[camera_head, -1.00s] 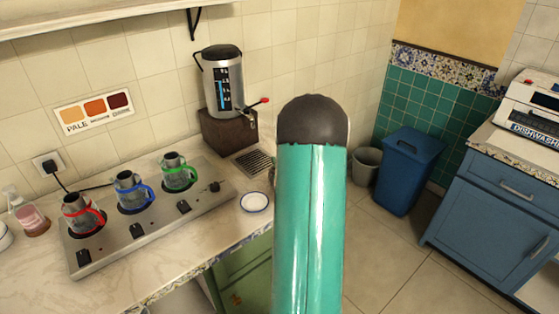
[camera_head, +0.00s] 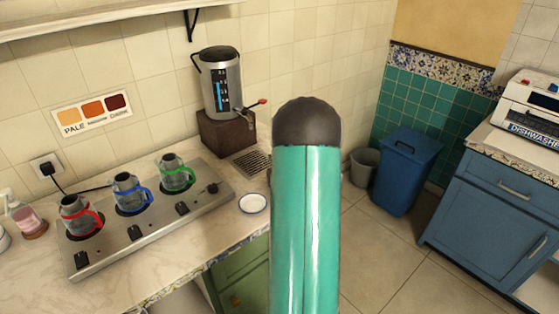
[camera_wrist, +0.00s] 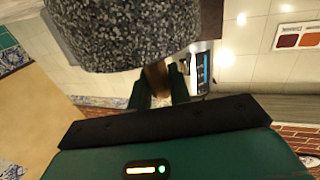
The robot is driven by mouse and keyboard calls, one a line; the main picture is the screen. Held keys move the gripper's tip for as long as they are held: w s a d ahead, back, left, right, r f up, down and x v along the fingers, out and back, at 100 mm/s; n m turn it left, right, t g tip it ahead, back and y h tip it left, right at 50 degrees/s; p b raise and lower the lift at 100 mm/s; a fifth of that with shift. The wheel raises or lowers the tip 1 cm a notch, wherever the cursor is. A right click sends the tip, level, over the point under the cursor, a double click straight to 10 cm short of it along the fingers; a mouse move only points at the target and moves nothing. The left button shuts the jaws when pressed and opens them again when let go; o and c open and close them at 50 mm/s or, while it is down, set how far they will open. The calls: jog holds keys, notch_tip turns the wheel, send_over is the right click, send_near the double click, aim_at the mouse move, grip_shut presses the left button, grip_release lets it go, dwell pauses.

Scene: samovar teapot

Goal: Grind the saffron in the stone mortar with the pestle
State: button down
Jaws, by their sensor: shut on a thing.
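My gripper (camera_wrist: 158,90) shows in the wrist view, its two dark green fingers shut on a brown, wood-like shaft (camera_wrist: 155,77), which looks like the pestle's handle. A large grey speckled stone piece (camera_wrist: 125,35) fills the upper part of that view, and the shaft meets or passes behind its edge. I cannot tell whether this stone is the mortar or the pestle's head. In the head view my own arm hides the gripper and what it holds. No saffron shows in either view.
A steel samovar (camera_head: 220,85) stands on a brown block at the back of the counter. A burner plate (camera_head: 145,238) with small glass pots, including a green-handled one (camera_head: 174,175), is at left. A white saucer (camera_head: 252,203) lies near the counter edge. A blue bin (camera_head: 405,175) stands on the floor.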

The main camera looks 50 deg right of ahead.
jog(key=shift+v, duration=0.95)
jog(key=shift+s+d, duration=0.1)
jog(key=shift+d, duration=0.8)
jog(key=shift+w+a+r, duration=0.1)
jog(key=shift+a+r, duration=0.05)
jog(key=shift+r, duration=1.3)
jog(key=shift+w+a+r, duration=0.15)
jog(key=shift+r, duration=1.25)
jog(key=shift+w+a+r, duration=0.1)
jog(key=shift+a+r, duration=0.1)
jog(key=shift+r, duration=1.25)
